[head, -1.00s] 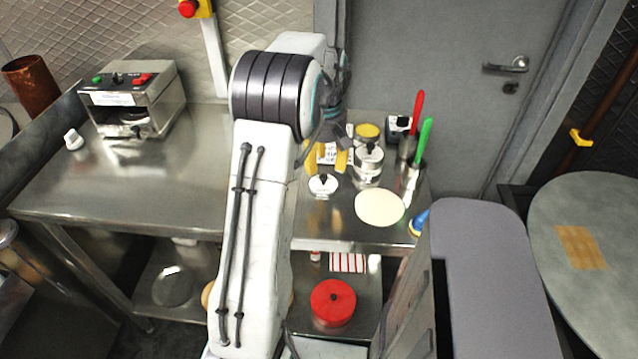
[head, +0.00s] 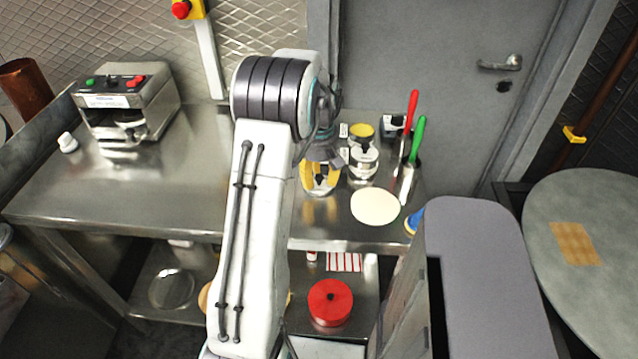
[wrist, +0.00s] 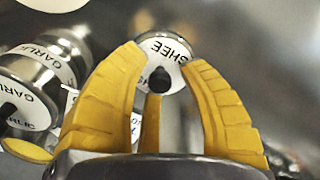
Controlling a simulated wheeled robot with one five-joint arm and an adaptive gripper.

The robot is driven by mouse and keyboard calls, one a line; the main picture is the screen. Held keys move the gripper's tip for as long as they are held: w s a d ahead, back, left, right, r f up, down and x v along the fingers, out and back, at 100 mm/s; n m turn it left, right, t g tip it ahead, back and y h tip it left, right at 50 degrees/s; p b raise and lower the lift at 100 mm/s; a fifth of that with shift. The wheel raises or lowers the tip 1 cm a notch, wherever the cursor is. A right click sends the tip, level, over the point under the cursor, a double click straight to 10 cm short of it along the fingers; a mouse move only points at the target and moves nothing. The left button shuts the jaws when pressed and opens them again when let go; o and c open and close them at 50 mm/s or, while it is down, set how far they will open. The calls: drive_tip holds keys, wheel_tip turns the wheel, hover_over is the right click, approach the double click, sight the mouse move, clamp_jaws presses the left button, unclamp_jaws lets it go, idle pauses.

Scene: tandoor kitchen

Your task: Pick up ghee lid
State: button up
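A further finger shows below the knob. The fingers look open; whether any touches the lid cannot be told. In the head view my gripper (head: 320,184) points down at the steel table, and its fingers mostly hide the lid.
Labelled metal jars (head: 363,163) stand close right of my gripper; one label in the wrist view (wrist: 45,57) reads GARLIC. A cream disc (head: 375,207) lies to the front right. Red- and green-handled tools (head: 417,140) stand beyond it.

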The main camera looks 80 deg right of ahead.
clamp_jaws()
drive_tip(key=shift+r, duration=0.15)
